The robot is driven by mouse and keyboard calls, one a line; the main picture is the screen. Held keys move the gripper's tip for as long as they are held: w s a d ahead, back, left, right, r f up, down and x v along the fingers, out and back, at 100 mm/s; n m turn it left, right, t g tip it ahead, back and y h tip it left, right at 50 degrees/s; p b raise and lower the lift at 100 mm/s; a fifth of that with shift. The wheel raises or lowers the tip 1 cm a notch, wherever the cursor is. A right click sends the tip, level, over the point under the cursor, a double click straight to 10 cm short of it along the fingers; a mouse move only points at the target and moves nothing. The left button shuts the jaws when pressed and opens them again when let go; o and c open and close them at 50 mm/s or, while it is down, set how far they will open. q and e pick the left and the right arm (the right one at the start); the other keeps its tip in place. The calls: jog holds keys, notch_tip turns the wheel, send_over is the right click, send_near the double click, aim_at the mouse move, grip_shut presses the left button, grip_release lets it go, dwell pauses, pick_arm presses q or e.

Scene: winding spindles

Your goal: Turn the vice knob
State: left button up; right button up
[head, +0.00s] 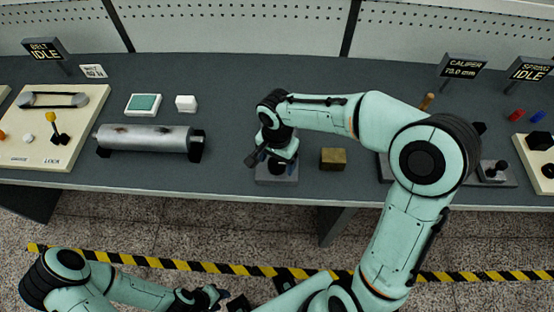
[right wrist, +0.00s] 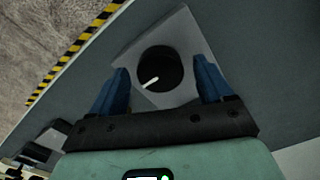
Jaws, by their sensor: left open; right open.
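The vice knob (right wrist: 160,70) is a round black knob with a white pointer line, on a grey square base (right wrist: 187,35). In the right wrist view it sits between the two blue fingers of my right gripper (right wrist: 160,88), which is open; contact is not visible. In the head view the grey base (head: 290,175) stands near the table's front edge, and my right gripper (head: 268,158) is over it, hiding most of the knob. My left gripper (head: 222,298) is open, low at the bottom of the head view, in front of the table and away from the knob.
A brass block (head: 333,159) stands just right of the base. A metal cylinder (head: 145,138) on black supports lies to the left, with a green-topped box (head: 143,104) and a white block (head: 186,103) behind it. Signs and other stations stand at both ends of the table.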

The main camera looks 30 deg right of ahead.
jog(key=shift+f, duration=0.15)
jog(key=c, duration=1.1)
jog(key=shift+o, duration=0.2)
